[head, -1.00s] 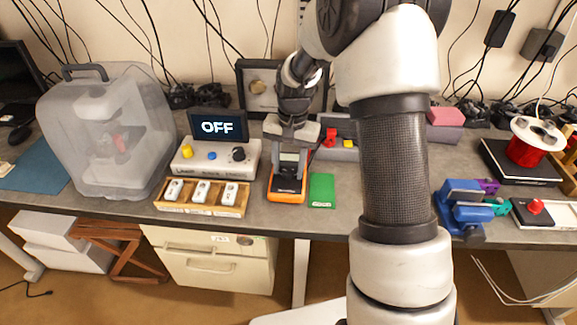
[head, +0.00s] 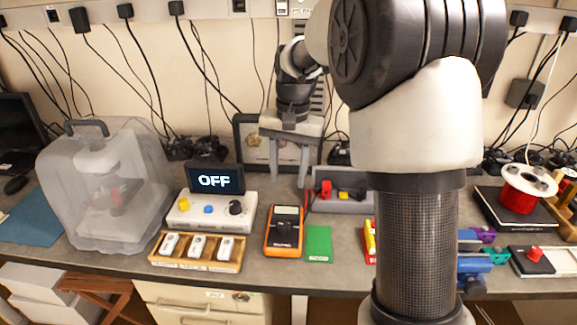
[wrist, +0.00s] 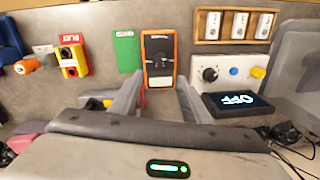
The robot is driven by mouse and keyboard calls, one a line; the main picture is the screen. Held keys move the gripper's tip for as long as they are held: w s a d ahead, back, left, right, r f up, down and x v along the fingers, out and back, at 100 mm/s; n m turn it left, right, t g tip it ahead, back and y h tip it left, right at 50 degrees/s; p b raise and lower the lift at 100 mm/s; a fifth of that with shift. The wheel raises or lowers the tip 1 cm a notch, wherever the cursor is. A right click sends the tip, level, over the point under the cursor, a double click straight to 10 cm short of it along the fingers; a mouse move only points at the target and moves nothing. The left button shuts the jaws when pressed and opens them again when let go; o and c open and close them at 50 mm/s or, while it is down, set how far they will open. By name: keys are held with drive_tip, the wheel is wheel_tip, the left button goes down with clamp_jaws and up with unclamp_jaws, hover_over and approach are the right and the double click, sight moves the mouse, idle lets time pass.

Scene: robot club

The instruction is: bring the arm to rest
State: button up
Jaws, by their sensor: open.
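My gripper (head: 289,178) hangs above the back of the bench, fingers pointing down, apart and with nothing between them. In the wrist view my gripper (wrist: 159,100) shows its two fingers spread wide. Beyond the fingertips lies an orange multimeter (head: 284,232), flat on the bench; it also shows in the wrist view (wrist: 159,58). The gripper is above and behind the multimeter, not touching it. My arm covers part of the bench's right half.
A green card (head: 318,244) lies right of the multimeter. A control box (head: 212,212) with an OFF screen (head: 215,180) and a wooden tray (head: 160,258) of white modules stand left. A clear case (head: 105,190) is far left. A red spool (head: 520,195) is at right.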

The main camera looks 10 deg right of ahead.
drive_tip(key=shift+r, duration=0.7)
drive_tip(key=s+r+n+t+p, duration=0.2)
drive_tip(key=s+r+p, duration=0.1)
drive_tip(key=s+r, duration=0.75)
drive_tip(key=s+n+t+p, duration=0.2)
drive_tip(key=s+n+t, duration=0.1)
drive_tip(key=s, duration=1.1)
drive_tip(key=shift+s+a+n+h, duration=0.25)
drive_tip(key=shift+a+n+h, duration=0.05)
drive_tip(key=shift+a, duration=0.15)
